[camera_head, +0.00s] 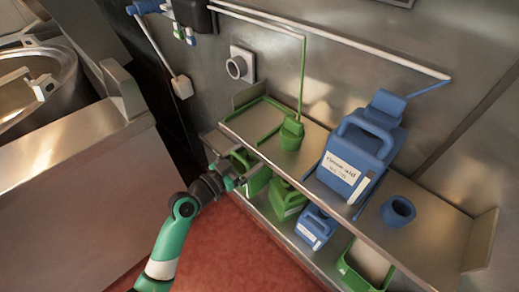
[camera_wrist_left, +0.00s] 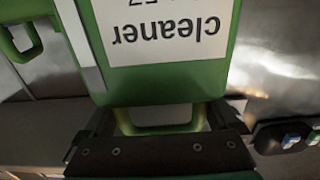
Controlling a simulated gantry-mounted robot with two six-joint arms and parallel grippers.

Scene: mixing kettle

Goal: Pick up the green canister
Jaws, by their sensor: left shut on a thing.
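The green canister (camera_head: 257,180) is by the left end of the lower shelf, partly hidden by the upper shelf and my gripper. In the left wrist view the green canister (camera_wrist_left: 160,85) fills the upper middle, with a white label reading "cleaner" upside down. My left gripper (camera_head: 228,178) is at its handle. In the left wrist view the gripper (camera_wrist_left: 160,125) has its fingers on both sides of the green handle, shut on it. Whether the canister's base touches the shelf is hidden. My right gripper is not in view.
A second green canister (camera_head: 287,200), a small blue canister (camera_head: 315,228) and a green holder (camera_head: 352,272) are along the lower shelf. The upper shelf (camera_head: 430,225) holds a large blue canister (camera_head: 345,165), a blue cap (camera_head: 398,211) and a green cap (camera_head: 291,135) with a tube.

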